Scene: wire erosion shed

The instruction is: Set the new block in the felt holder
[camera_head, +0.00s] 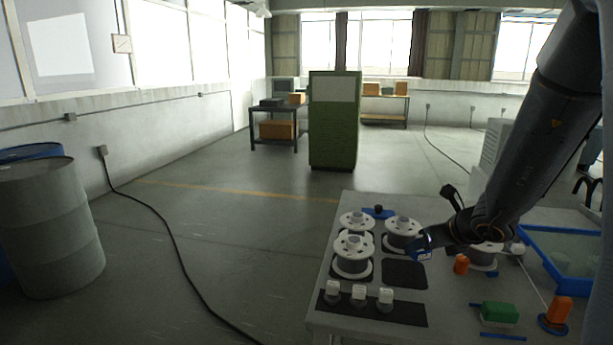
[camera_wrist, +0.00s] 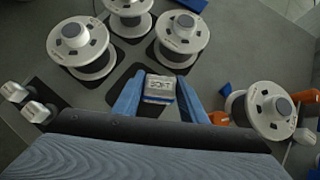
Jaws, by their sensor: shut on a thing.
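My gripper (camera_wrist: 166,103) has blue fingers and is shut on a small pale block (camera_wrist: 159,87) with dark lettering on it. In the head view, my gripper (camera_head: 422,252) is above the bench beside the white spools, and the block is mostly hidden there. A dark flat strip (camera_head: 408,312) lies at the bench's front left, with three small white pieces (camera_head: 358,293) standing along it and its right end bare. An empty dark square pad (camera_head: 404,274) lies behind it. I cannot tell which dark piece is the felt holder.
Several white spools (camera_head: 352,262) stand on dark pads; another spool (camera_wrist: 262,110) is at right. A green block (camera_head: 496,312), orange pieces (camera_head: 461,265) and a blue-rimmed tray (camera_head: 575,262) occupy the bench's right. A green cabinet (camera_head: 334,120) stands behind, with open floor around it.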

